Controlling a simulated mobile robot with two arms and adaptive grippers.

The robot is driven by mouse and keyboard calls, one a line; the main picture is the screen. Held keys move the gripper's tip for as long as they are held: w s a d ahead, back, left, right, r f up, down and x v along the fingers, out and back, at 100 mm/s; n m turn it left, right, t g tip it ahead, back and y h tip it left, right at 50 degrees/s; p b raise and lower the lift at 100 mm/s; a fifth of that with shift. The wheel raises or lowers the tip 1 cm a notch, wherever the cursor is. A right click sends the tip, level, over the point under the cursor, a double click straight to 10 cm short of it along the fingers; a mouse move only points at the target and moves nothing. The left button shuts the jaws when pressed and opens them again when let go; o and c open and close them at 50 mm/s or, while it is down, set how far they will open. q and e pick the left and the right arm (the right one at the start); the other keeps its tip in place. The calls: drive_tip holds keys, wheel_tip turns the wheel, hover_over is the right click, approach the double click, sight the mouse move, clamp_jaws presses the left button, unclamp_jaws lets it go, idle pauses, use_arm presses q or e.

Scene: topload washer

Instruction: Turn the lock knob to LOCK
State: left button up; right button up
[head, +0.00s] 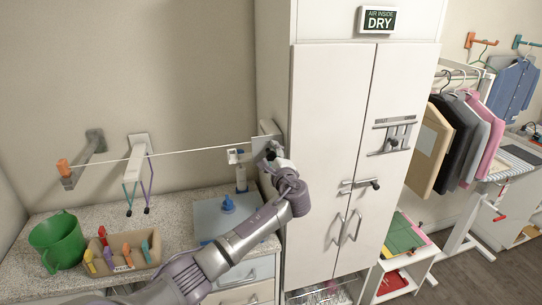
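My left gripper (272,153) is at a pale plate (266,130) on the left side wall of the tall white cabinet (323,120). My wrist and gripper partly cover that plate, so I cannot tell whether a knob is there or whether the fingers touch anything. The fingers are small and dark, and their opening does not show. A latch with a dark round knob (375,184) sits across the seam of the cabinet doors, its bar about level. A blue knob (228,204) stands on a pale blue box (212,218) on the counter. No LOCK label is readable. My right gripper is out of view.
A thin line (195,152) runs from an orange-tipped wall bracket (64,172) towards the plate. A green bucket (58,240) and a tan tray (133,263) with several colored items stand on the counter (175,212). A clothes rack with hangers is at right.

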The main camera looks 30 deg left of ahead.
use_arm(q)
drive_tip(key=v, duration=1.2)
idle(0.4)
